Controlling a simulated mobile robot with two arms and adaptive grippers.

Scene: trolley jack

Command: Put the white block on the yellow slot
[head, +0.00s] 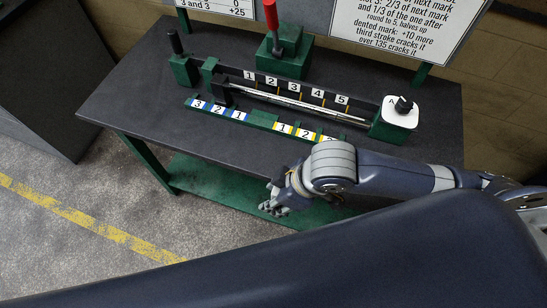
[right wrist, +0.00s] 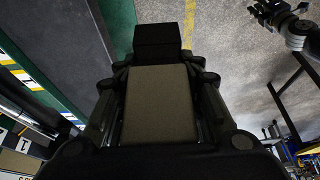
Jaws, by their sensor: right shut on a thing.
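My right gripper (head: 272,203) is in front of the bench, below the tabletop's front edge in the head view. In the right wrist view it is shut on a flat-faced block (right wrist: 160,105) that looks grey-beige in the shade. I cannot tell for sure that this is the white block; no loose white block shows elsewhere. Yellow-and-white slots (head: 305,134) numbered from 1 lie on the right half of a green strip on the bench. Blue-and-white slots (head: 218,110) are on its left half. My left gripper (right wrist: 285,20) shows small in the right wrist view; its jaws are unclear.
The dark bench (head: 150,100) carries a scale numbered 1 to 5 (head: 295,86) behind the strip. A white plate with a black knob (head: 399,112) is at its right end. A red-handled lever (head: 271,16) stands behind. A green lower shelf (head: 215,185) is beneath.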

